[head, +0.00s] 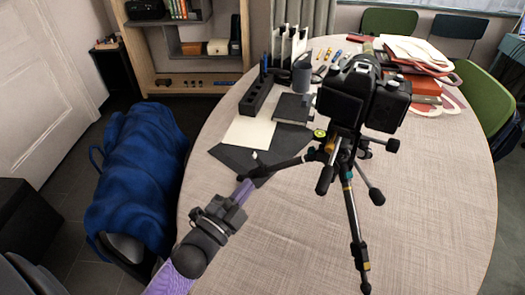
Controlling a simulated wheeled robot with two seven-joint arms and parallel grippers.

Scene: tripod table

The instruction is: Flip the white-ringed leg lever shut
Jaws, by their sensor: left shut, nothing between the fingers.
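A black tripod (338,157) with a camera (356,92) on top stands on the table. One leg (290,163) reaches left and another leg (357,235) runs down toward the front. A small pale lever (255,156) sticks up near the outer end of the left leg; its ring is too small to make out clearly. My left gripper (242,190) is shut and empty, with its tips close to that leg end, just below the lever. I cannot tell whether they touch the leg. My right gripper is out of view.
The round table (275,245) is clear at the front. A dark mat (235,155), notebook (293,107), mug (301,77) and black organizer (258,95) lie behind the leg. Folders (425,75) are at back right. A chair with a blue cover (140,165) stands left.

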